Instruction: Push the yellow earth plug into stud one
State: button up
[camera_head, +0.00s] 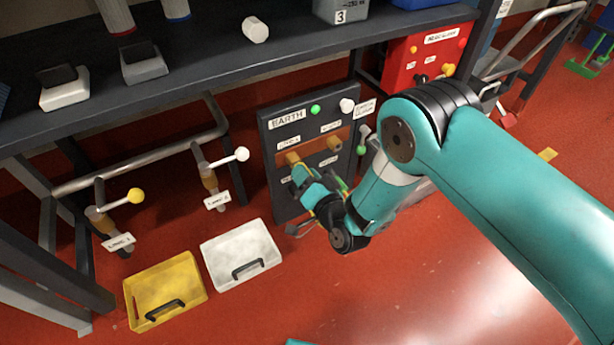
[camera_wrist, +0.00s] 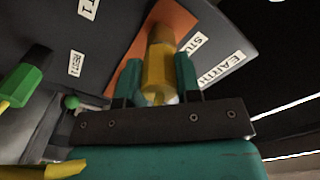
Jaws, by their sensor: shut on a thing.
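My gripper (camera_wrist: 158,82) is shut on a yellow plug (camera_wrist: 157,72), with one teal finger on each side of it. The plug's far end lines up with a brass-coloured stud (camera_wrist: 160,34) on an orange plate (camera_wrist: 181,22); I cannot tell how far it is on. In the head view my gripper (camera_head: 300,175) is at the left stud (camera_head: 292,157) of the dark EARTH panel (camera_head: 275,210), under a small label. My gripper mostly hides the plug there. A second stud (camera_head: 334,143) sits to the right.
A yellow tray (camera_head: 195,268) and a white tray (camera_head: 272,235) lie on the red floor. A dark bench (camera_head: 210,70) overhangs the panel's left.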

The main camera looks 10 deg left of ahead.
jog(key=shift+w+a, duration=0.15)
jog(key=shift+w, duration=0.05)
jog(key=o, duration=1.1)
jog(key=p+v, duration=1.6)
jog(key=v, duration=0.1)
jog(key=shift+r, duration=0.1)
